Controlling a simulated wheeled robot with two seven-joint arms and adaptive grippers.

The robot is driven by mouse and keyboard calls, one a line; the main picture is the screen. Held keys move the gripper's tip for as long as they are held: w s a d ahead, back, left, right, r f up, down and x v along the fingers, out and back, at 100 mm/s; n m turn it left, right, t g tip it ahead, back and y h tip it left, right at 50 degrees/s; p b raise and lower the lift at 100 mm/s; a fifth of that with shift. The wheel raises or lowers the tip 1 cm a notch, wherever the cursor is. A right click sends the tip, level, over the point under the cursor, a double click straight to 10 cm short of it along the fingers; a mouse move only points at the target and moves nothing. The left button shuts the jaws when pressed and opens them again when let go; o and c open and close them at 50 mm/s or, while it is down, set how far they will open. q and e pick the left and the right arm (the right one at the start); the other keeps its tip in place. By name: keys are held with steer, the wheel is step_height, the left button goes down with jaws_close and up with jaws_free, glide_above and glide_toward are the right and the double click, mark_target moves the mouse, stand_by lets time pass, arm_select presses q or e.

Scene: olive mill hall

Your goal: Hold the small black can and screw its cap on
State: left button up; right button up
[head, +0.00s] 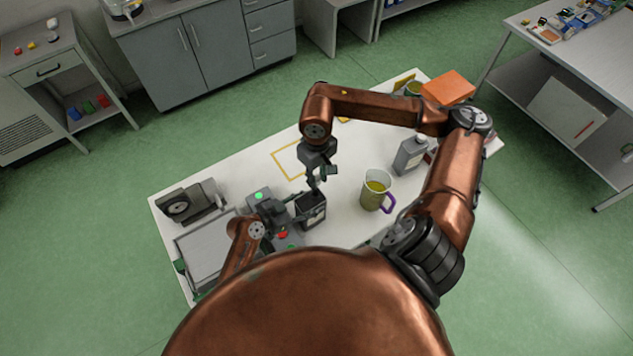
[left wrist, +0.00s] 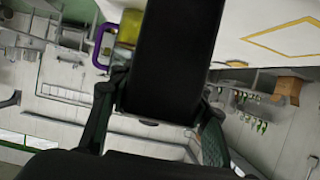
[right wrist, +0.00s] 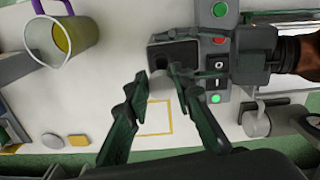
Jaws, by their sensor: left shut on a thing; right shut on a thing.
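The small black can (head: 311,212) stands upright near the middle of the table's front part, with a pale label on its side. My left gripper (head: 296,209) is shut on it from the left. In the left wrist view the can (left wrist: 174,55) fills the space between the fingers. My right gripper (head: 316,187) points down just above the can's top. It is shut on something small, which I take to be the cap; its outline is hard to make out. In the right wrist view the fingertips (right wrist: 157,76) are close beside the can's dark top (right wrist: 176,52). I cannot tell whether the cap touches the can.
A jug with a purple handle (head: 376,190) and yellow-green liquid stands right of the can. A grey bottle (head: 410,157) and an orange box (head: 448,88) are farther right. A control box with green and red buttons (right wrist: 218,65) is close beside the can. A yellow-outlined square (head: 287,158) is empty.

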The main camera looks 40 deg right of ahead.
mark_target(318, 195)
steer(key=shift+f, duration=3.15)
steer(key=shift+f, duration=1.15)
stand_by(1.1)
steer(key=o, duration=1)
steer(key=shift+c, duration=0.9)
